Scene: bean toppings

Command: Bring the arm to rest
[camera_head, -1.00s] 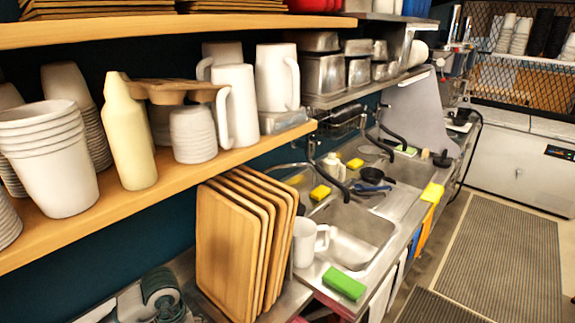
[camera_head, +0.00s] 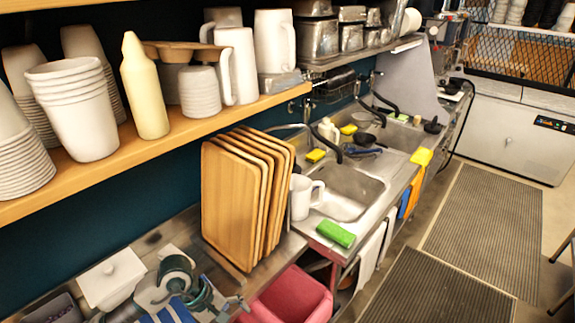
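A grey and dark-teal jointed mechanism at the bottom left appears to be my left arm, with what looks like my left gripper (camera_head: 222,303) at its right end. It is low, in front of the upright wooden boards and left of the pink bin. Its fingers are small and partly cut off by the lower edge, so their opening cannot be told. I see nothing held in it. My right gripper is not in view.
A wooden shelf (camera_head: 110,171) with white cups and a cream bottle (camera_head: 146,88) crosses the upper left. Upright wooden boards (camera_head: 228,205), a white pitcher (camera_head: 301,197), a green sponge (camera_head: 335,234) and a sink (camera_head: 347,190) lie beyond. A pink bin (camera_head: 292,297) stands below.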

